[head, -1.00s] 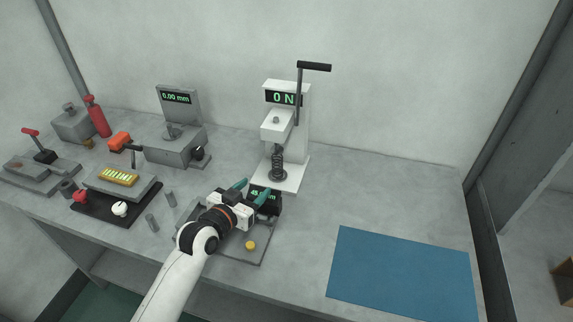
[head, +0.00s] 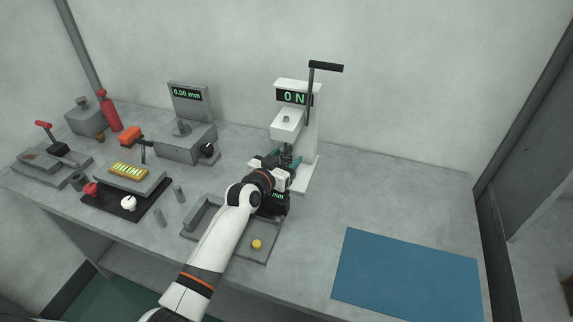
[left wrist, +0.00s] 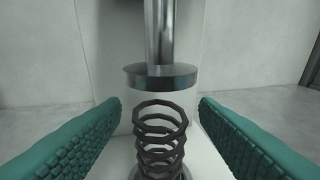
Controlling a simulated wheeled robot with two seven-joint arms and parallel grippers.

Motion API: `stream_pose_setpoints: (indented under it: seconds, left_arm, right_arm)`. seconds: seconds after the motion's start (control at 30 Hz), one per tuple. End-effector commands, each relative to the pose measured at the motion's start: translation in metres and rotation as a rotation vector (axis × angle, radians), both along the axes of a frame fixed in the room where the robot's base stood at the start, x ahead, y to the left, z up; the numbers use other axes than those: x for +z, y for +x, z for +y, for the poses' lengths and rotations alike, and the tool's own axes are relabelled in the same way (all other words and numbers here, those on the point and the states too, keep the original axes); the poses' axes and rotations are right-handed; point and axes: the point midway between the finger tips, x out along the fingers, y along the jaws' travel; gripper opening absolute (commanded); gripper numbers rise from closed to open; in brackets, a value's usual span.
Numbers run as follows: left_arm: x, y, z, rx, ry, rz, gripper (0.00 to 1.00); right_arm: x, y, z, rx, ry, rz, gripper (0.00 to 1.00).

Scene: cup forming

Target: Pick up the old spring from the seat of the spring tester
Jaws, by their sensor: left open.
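The spring tester (head: 308,130) is a white press with a black lever and a display reading 0 N. The old spring (left wrist: 158,132) is a dark coil standing upright on the tester's seat, below the round metal plunger (left wrist: 161,76) in the left wrist view. In the head view only the spring's top (head: 286,158) shows above my gripper. My left gripper (head: 287,160) is open at the tester, its green fingers on either side of the spring. In the left wrist view the fingers (left wrist: 160,125) are apart from the spring, with a gap on both sides. My right gripper is not in view.
A grey tray (head: 262,225) with a yellow knob lies under my left arm. A blue mat (head: 405,275) lies at the right. A height gauge (head: 187,130) reading 0.00 mm, a black mat (head: 103,201) and a red bottle (head: 111,113) are left.

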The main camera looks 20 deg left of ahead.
Motion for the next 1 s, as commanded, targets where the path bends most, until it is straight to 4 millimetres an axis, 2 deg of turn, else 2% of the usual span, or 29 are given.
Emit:
stream_pose_setpoints:
  seconds: [0.1,0.3,0.37,0.6,1.0]
  left_arm:
    - [-0.001,0.0066,-0.002,-0.001,0.0,0.0,0.55]
    - [-0.0015,0.0067,-0.002,0.0,0.0,0.0,0.55]
    - [-0.0015,0.0067,-0.002,0.0,0.0,0.0,0.47]
    - [-0.0015,0.0064,-0.0017,0.0,0.0,0.001,0.08]
    - [0.0003,0.007,-0.0017,0.0,0.001,0.001,0.08]
  right_arm:
    - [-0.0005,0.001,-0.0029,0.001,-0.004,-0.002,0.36]
    - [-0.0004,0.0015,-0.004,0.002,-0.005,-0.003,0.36]
    - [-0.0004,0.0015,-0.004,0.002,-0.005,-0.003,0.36]
    - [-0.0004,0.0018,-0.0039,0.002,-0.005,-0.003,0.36]
    - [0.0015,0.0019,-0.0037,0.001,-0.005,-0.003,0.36]
